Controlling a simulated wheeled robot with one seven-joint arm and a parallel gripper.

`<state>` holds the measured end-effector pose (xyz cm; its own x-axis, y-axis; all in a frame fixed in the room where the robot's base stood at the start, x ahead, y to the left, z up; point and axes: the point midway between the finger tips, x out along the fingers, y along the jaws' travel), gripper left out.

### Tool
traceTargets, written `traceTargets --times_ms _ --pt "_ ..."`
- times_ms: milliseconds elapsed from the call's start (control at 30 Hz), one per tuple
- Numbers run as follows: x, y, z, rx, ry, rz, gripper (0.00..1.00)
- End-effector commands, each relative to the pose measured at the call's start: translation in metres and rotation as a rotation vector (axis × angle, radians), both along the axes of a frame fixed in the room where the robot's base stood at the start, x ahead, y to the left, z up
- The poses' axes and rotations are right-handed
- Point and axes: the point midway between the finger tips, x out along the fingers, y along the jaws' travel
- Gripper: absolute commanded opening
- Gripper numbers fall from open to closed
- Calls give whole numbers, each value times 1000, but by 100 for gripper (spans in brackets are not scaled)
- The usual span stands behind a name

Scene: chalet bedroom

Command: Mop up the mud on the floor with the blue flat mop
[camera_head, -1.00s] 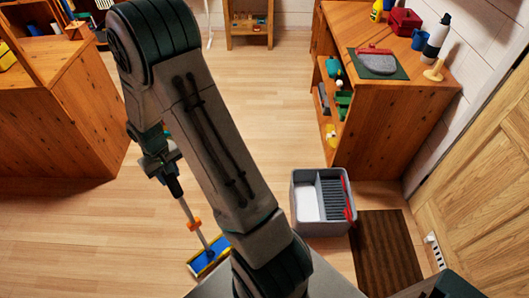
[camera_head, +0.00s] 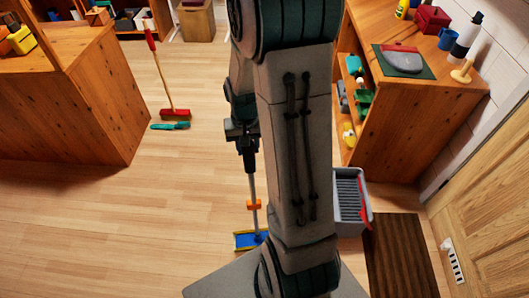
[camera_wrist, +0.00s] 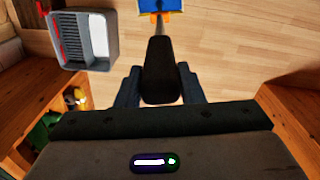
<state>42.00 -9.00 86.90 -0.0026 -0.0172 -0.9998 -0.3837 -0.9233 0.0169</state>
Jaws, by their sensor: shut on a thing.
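The blue flat mop (camera_head: 243,240) has a blue head with yellow edges, a grey pole and an orange collar. Its head is low at the floor, partly behind my arm; I cannot tell whether it touches. My gripper (camera_head: 246,138) is shut on the upper part of the pole, which hangs nearly upright. In the wrist view, my gripper (camera_wrist: 160,90) holds the dark grip (camera_wrist: 162,70), and the mop head (camera_wrist: 152,6) is cut by the top edge. I see no mud on the visible floor; my arm hides part of it.
A grey bucket with a wringer (camera_head: 350,200) stands right of my arm, beside a brown mat (camera_head: 400,255). A wooden shelf unit (camera_head: 410,125) is at right, a wooden cabinet (camera_head: 75,100) at left. A red broom (camera_head: 173,113) and teal brush (camera_head: 170,126) are behind. Floor at left is clear.

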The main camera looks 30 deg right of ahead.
Motion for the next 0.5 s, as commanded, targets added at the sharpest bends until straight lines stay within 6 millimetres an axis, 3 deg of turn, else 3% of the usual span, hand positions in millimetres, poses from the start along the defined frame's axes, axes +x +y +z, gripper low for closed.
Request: traceTargets --times_ms 200,500 --pt "-33 -22 11 9 -10 -150 0" --pt "-46 -28 7 15 -11 -202 0"
